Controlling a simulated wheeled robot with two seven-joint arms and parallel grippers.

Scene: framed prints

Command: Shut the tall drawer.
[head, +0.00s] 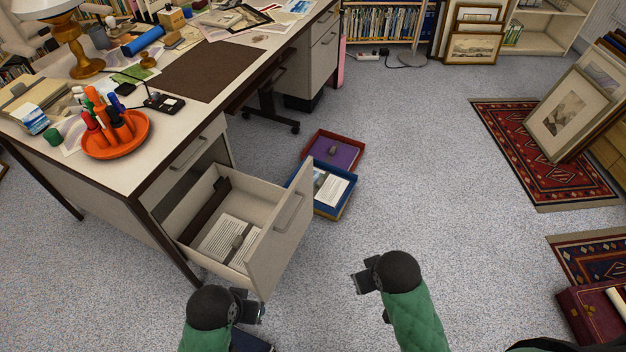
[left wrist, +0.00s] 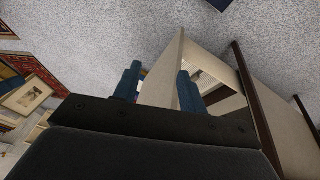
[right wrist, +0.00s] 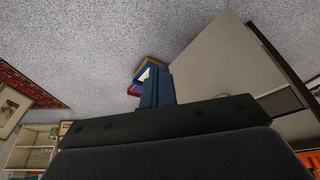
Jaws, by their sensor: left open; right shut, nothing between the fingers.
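The tall drawer (head: 281,236) is pulled well out of the desk's near pedestal, its pale front and handle (head: 289,211) facing right. My left gripper (head: 252,305) is open near the low, near corner of the drawer front. In the left wrist view the drawer front (left wrist: 163,85) shows between its spread fingers; I cannot tell whether they touch. My right gripper (head: 364,280) is shut and empty, right of the drawer front and apart from it. The right wrist view shows its closed fingers (right wrist: 157,84).
A blue tray (head: 345,209) and a red tray (head: 357,141) lie on the floor behind the drawer front. The desk top (head: 150,180) holds an orange pen dish (head: 116,146) and a lamp. Speckled floor right of the drawer is clear up to the rugs (head: 500,125).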

